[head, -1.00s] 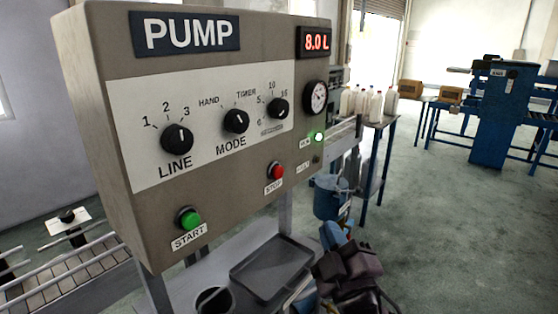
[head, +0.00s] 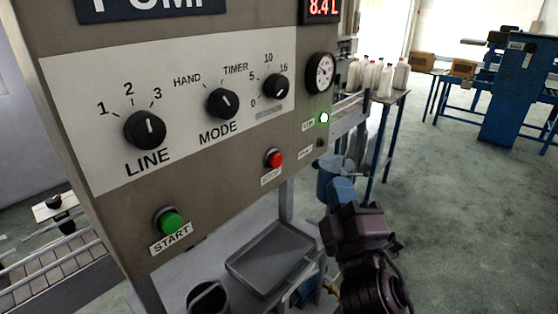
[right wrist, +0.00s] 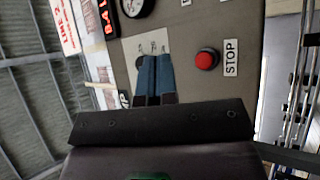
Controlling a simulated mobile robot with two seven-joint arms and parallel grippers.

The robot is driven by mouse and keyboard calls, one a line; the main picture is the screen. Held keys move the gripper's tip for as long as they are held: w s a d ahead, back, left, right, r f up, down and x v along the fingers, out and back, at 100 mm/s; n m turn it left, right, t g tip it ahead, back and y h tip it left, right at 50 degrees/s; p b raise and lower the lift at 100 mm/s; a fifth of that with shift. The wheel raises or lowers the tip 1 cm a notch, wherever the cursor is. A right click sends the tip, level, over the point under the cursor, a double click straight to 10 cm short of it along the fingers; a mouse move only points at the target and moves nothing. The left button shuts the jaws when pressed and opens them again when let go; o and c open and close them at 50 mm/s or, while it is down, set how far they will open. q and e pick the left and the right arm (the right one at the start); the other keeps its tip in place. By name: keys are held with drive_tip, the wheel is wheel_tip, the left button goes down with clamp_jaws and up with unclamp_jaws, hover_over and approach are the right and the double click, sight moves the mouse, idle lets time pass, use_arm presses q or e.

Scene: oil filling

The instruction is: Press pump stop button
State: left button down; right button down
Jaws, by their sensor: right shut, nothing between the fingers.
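The red stop button (head: 274,158) sits on the lower part of the grey pump panel (head: 120,215), right of the green start button (head: 169,221). In the right wrist view the red button (right wrist: 207,59) shows beside its STOP label (right wrist: 231,57). My right gripper (head: 341,188) is below and to the right of the stop button in the head view, apart from it. Its blue fingers (right wrist: 153,78) are together and empty in the right wrist view, pointing at the panel beside the button. My left gripper is not in view.
The panel carries LINE (head: 145,130), MODE (head: 222,103) and timer (head: 276,86) knobs, a gauge (head: 320,72) and a lit green lamp (head: 324,118). A grey tray (head: 270,258) lies below. A blue bucket (head: 327,184) stands behind my right gripper.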

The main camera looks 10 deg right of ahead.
sight(277, 160)
drive_tip(key=w+a+b, duration=0.1)
drive_tip(key=w+a, duration=0.4)
drive_tip(key=w, duration=0.2)
drive_tip(key=shift+a, duration=0.2)
idle(0.5)
idle(0.9)
idle(0.8)
drive_tip(key=shift+a, duration=0.1)
drive_tip(key=shift+w+a, duration=0.2)
drive_tip(key=shift+w, duration=0.1)
